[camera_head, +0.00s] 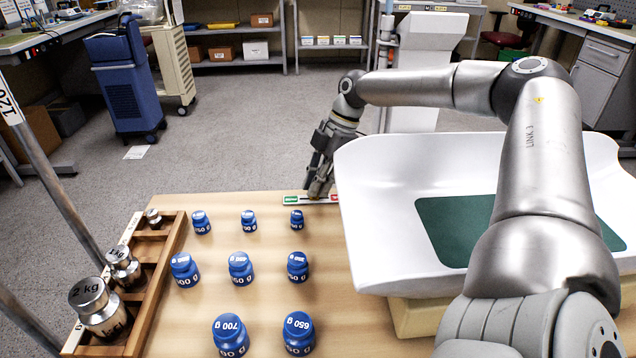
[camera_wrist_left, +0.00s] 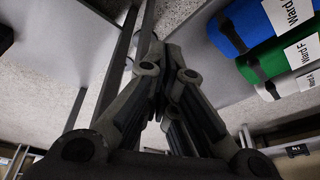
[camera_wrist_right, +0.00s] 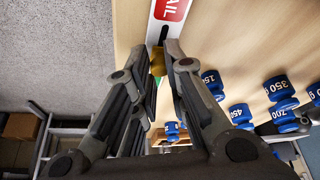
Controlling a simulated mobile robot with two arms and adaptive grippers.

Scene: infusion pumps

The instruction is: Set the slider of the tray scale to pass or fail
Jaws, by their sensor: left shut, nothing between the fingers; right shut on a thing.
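The slider strip (camera_head: 294,199) of the tray scale (camera_head: 375,190) lies at the table's far edge, left of the white tray. Its green end shows on the left in the head view. Its red FAIL end (camera_wrist_right: 171,9) shows in the right wrist view. My right gripper (camera_head: 318,191) reaches down to the strip and is shut on the brass-coloured slider knob (camera_wrist_right: 157,64), which sits between its fingertips. The fingers hide the knob in the head view and part of the strip. My left gripper (camera_wrist_left: 161,62) is shut and empty, away from the table.
Several blue weights (camera_head: 240,268) stand in rows on the table left of the scale. A wooden rack (camera_head: 165,290) with metal weights stands at the left edge.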

